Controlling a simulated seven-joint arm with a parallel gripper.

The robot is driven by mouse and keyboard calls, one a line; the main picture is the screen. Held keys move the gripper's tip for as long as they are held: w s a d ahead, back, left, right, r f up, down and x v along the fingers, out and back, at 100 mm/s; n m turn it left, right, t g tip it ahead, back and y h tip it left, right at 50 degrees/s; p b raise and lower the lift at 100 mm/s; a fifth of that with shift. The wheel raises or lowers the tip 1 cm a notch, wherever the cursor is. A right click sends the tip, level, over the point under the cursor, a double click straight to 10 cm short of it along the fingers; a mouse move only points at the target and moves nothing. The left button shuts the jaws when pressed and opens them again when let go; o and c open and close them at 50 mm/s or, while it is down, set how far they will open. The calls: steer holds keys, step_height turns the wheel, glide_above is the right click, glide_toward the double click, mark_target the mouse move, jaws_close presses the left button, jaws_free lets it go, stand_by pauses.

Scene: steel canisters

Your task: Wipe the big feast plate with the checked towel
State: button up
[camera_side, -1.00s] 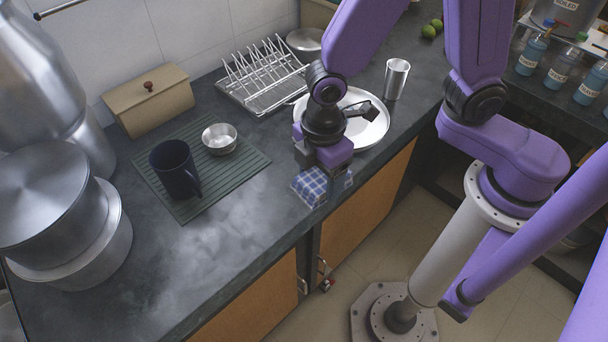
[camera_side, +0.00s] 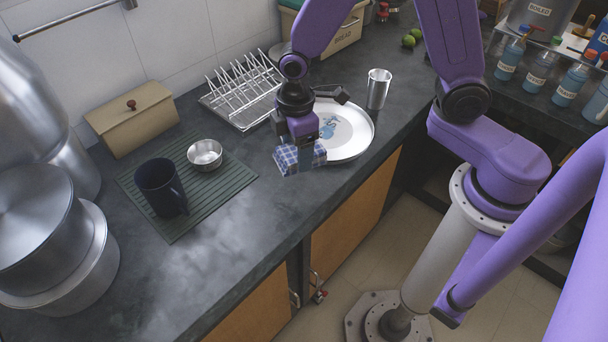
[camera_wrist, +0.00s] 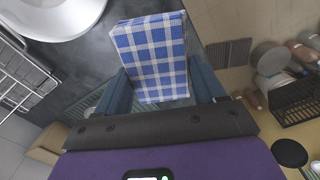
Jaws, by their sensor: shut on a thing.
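The checked towel (camera_side: 300,158) is a folded blue and white block. My gripper (camera_side: 298,146) is shut on it and holds it beside the left edge of the big plate. In the wrist view the towel (camera_wrist: 152,58) sits between the two fingers of my gripper (camera_wrist: 158,84). The big feast plate (camera_side: 352,146) is round and pale, with a bluish patch (camera_side: 328,127) near its middle. Part of its rim is hidden behind my gripper. In the wrist view the plate (camera_wrist: 62,22) is cut off at the upper left. I cannot tell whether the towel touches the counter.
A steel tumbler (camera_side: 378,89) stands right of the plate. A wire rack (camera_side: 243,92) is behind it. A green mat (camera_side: 222,188) with a dark mug (camera_side: 160,186) and a small steel bowl (camera_side: 205,154) lies to the left. The front counter (camera_side: 250,222) is clear.

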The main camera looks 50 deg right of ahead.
steer(key=w+d+f+m, duration=0.1)
steer(key=w+d+m, duration=0.2)
steer(key=w+d, duration=0.5)
steer(key=m, duration=0.3)
glide_above(323, 131)
step_height(323, 131, down, 2)
steer(key=shift+d+f, duration=0.1)
steer(key=shift+f, duration=3.1)
steer(key=shift+d+f, duration=0.3)
steer(key=shift+f, duration=0.45)
steer(key=shift+w+d, duration=0.1)
steer(key=shift+d, duration=1.45)
steer(key=shift+a, duration=1.95)
step_height(323, 131, up, 8)
steer(key=shift+d, duration=0.2)
steer(key=shift+f, duration=0.1)
